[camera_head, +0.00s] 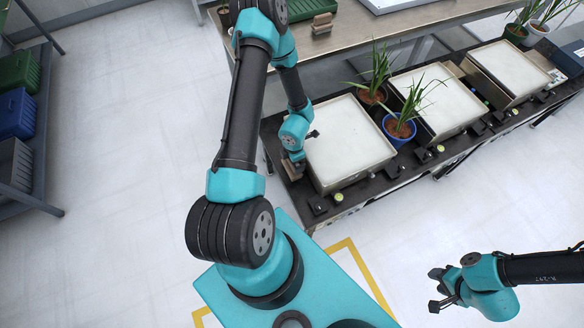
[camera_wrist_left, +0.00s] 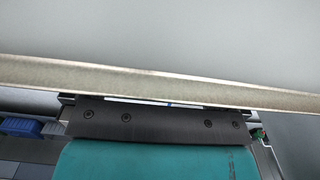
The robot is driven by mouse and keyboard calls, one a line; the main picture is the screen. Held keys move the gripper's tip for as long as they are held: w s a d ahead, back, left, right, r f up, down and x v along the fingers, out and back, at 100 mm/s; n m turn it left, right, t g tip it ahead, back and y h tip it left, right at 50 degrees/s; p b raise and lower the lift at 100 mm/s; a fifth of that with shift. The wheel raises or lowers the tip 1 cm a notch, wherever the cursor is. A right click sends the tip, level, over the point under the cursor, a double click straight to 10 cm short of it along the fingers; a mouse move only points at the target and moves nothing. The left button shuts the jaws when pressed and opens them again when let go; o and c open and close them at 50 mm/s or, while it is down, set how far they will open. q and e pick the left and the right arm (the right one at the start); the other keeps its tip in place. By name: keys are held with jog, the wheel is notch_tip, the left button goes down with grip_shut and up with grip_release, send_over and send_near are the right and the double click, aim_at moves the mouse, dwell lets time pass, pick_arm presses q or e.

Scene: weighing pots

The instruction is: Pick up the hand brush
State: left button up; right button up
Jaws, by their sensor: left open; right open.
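My left arm reaches over the long dark bench. Its gripper (camera_head: 293,166) is at the left end, beside the nearest white-topped scale. A brownish object (camera_head: 292,171) shows right at this gripper; it may be the hand brush, but it is small and partly covered. My left gripper is open; I cannot tell whether it touches the object. In the left wrist view a pale beige strip (camera_wrist_left: 160,82) crosses the picture, and I cannot tell what it belongs to. My right gripper (camera_head: 436,290) is open and empty over the floor at lower right.
Three white-topped scales stand along the bench, the nearest (camera_head: 348,140) close to my left gripper. A blue pot (camera_head: 398,131) and a brown pot (camera_head: 371,96) with plants stand between scales. Another small brown object (camera_head: 322,22) lies on the back table. Shelved bins (camera_head: 15,115) are far left.

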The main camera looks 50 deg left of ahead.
pick_arm(q)
jog(key=shift+f, duration=1.75)
jog(key=shift+c, duration=0.3)
jog(key=c, duration=0.7)
jog(key=shift+r, duration=0.15)
notch_tip(320, 180, up, 28)
